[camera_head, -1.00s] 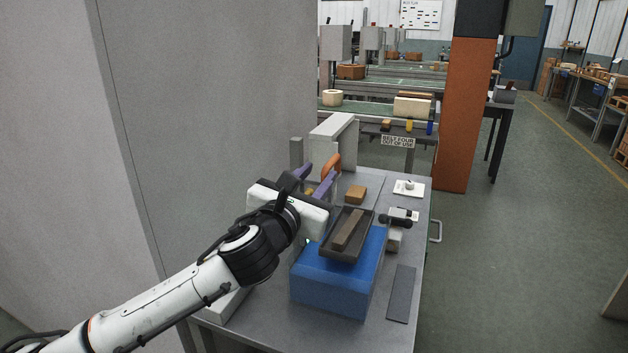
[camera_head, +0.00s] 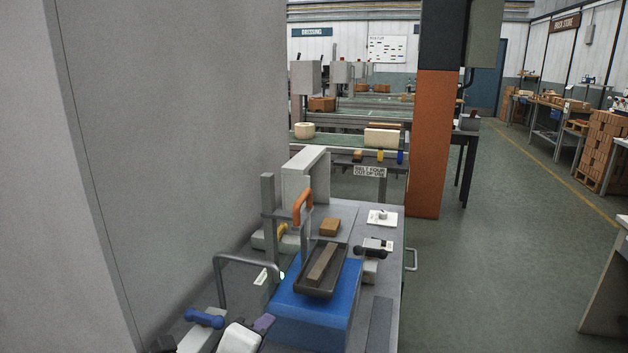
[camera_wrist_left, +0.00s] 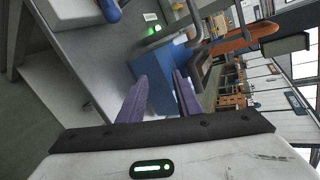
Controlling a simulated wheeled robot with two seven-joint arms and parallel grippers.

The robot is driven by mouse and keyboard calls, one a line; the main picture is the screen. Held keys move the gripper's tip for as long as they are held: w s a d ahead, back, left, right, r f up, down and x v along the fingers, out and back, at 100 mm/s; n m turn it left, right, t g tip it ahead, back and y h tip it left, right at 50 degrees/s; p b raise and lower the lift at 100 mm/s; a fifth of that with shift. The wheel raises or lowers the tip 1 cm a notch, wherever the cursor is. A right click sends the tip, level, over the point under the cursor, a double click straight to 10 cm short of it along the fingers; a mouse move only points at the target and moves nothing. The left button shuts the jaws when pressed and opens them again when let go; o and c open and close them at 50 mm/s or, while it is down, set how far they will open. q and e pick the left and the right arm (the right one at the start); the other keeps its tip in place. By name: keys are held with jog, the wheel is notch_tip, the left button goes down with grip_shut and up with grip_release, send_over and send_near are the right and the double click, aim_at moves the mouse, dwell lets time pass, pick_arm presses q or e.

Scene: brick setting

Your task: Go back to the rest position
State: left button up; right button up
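My left gripper (camera_head: 262,325) is low in the head view, at the bottom edge, with its white body partly cut off and a purple finger showing. It is in front of the bench and left of the blue block. The left wrist view shows its two purple fingers (camera_wrist_left: 161,77) apart, with nothing between them. My right gripper is in neither view.
The bench carries a blue block (camera_head: 312,309) with a dark tray (camera_head: 328,287) holding a brown brick (camera_head: 322,264), an orange handle (camera_head: 303,204), a grey hooped bar (camera_head: 233,258) and a blue handle (camera_head: 205,318). A grey wall (camera_head: 180,130) stands left.

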pick_arm(q)
jog(key=s+a+f+n+g+y, duration=0.1)
jog(key=s+a+f+n+g, duration=0.3)
jog(key=s+n, duration=0.45)
jog(key=s+a+f+n+g, duration=0.2)
jog(key=s+a+f+n, duration=0.35)
jog(key=s, duration=0.55)
jog(key=s+a+f+n+g+y, duration=0.1)
jog(key=s+a+f+n+g, duration=0.2)
jog(key=s+f+n, duration=0.45)
jog(key=w+d+f+t+h, duration=0.1)
jog(key=d+f+t, duration=0.4)
jog(key=f, duration=0.6)
jog(key=shift+d+f+h, duration=0.15)
jog(key=shift+d+h, duration=0.1)
jog(key=shift+h, duration=0.35)
jog(key=shift+w, duration=0.1)
